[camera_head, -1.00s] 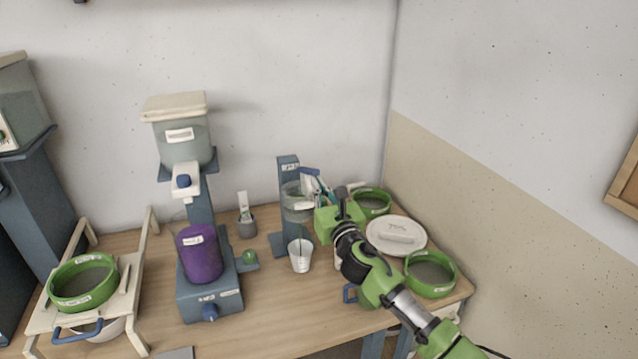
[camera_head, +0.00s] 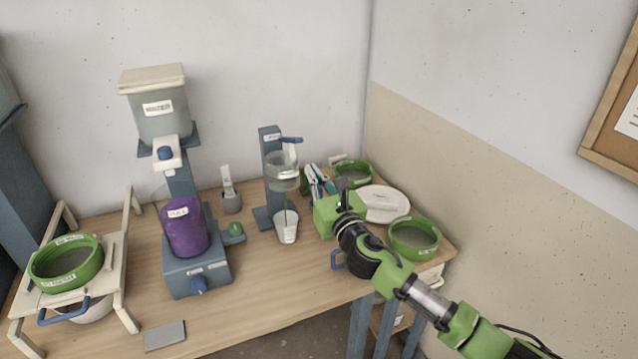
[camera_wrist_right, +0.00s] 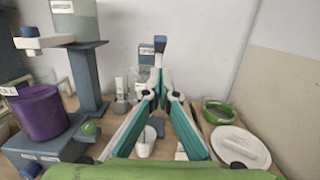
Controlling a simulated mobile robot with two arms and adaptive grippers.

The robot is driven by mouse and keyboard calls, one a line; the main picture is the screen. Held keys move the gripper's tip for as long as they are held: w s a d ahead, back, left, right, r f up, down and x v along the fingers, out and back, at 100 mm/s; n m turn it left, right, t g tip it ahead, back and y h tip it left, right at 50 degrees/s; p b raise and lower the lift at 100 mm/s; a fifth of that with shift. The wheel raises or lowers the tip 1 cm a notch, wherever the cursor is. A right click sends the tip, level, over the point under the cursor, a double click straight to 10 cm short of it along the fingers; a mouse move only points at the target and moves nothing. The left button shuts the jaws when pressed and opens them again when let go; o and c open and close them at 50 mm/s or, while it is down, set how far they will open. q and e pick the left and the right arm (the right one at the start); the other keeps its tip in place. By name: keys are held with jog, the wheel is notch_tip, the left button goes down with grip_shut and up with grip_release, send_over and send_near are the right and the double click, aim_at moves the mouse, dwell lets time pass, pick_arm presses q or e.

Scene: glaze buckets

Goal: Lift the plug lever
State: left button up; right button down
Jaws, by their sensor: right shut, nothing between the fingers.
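The plug lever (camera_head: 291,140) is a blue bar on a white upright part, above a clear funnel cup (camera_head: 283,172) on a blue stand (camera_head: 268,165). In the right wrist view the lever's blue end (camera_wrist_right: 160,43) shows just above the fingertips. My right gripper (camera_head: 310,171) is shut and empty, to the right of the funnel and below the lever; I cannot tell whether it touches it. In the wrist view my right gripper (camera_wrist_right: 159,88) hides most of the funnel. A thin green stream runs to the white cup (camera_head: 286,231). My left gripper is not in view.
A dispenser with a purple container (camera_head: 185,228) stands left of the stand. A small grey pot (camera_head: 231,203) is between them. Green sieves (camera_head: 415,240) and a white lid (camera_head: 385,205) lie to the right. The table's front middle is mostly free.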

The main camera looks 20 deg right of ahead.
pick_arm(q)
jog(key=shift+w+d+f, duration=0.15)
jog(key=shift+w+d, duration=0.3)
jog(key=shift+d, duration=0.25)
pick_arm(e)
jog(key=s, duration=0.4)
jog(key=shift+d+r, duration=0.1)
jog(key=shift+r, duration=0.2)
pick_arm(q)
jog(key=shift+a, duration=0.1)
